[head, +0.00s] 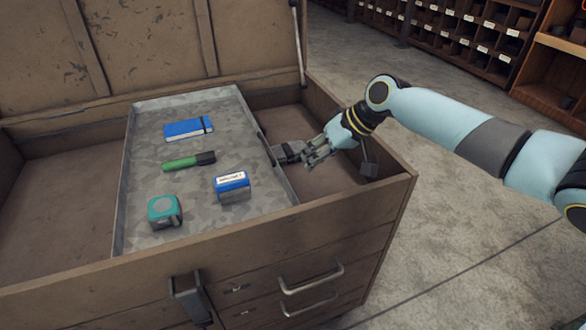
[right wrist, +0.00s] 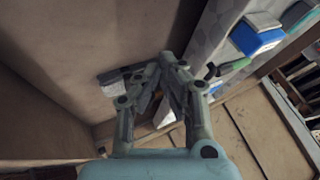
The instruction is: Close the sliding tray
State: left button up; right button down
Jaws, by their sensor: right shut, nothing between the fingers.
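The sliding tray (head: 235,150) is a grey, mottled metal tray in the middle of an open wooden chest. It has a gap on both sides. A dark grey tab (head: 287,152) is at its right wall. My right gripper (head: 308,153) is in the right-hand gap, beside the tray's right wall and close to the tab. It is shut and empty. My left gripper is out of view.
The chest's front wall (head: 240,233) and right wall border the gap. The left compartment (head: 65,215) looks empty.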

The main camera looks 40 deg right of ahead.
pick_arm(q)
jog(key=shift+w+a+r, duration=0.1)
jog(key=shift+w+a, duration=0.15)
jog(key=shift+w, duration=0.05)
pick_arm(e)
jog(key=shift+w+a+f, duration=0.15)
jog(key=shift+w+a, duration=0.15)
jog(key=shift+a, duration=0.4)
jog(key=shift+w+a+f, duration=0.15)
jog(key=shift+w+a, duration=0.1)
jog(key=shift+a, duration=0.5)
jog(key=shift+w+a+f, duration=0.15)
jog(key=shift+w+a, duration=0.15)
jog(key=shift+a, duration=0.4)
